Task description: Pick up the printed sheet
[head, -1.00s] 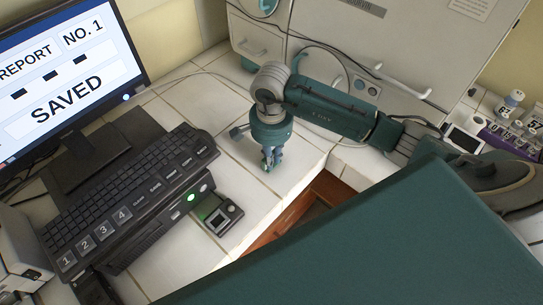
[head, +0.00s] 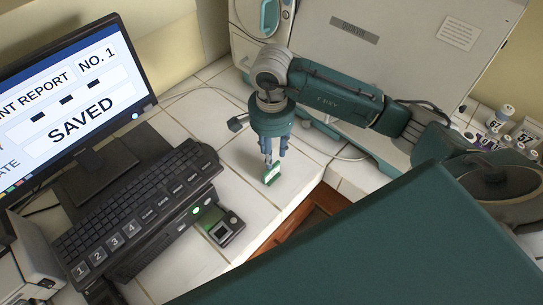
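I cannot make out a loose printed sheet in the head view. The monitor (head: 66,100) shows a report page marked "NO. 1" and "SAVED". My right gripper (head: 271,167) points down over the white tiled counter (head: 226,135), right of the keyboard. A small green-and-white piece (head: 271,176) shows at its fingertips. I cannot tell whether the fingers are shut on it or whether it rests on the counter. My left gripper is out of view.
A black keyboard (head: 139,207) and a small reader (head: 222,229) lie left of the gripper. A pale device (head: 28,272) is cut off at lower left. The large grey cabinet (head: 390,65) stands behind, with a small text notice (head: 459,33). Vials (head: 506,112) stand at right.

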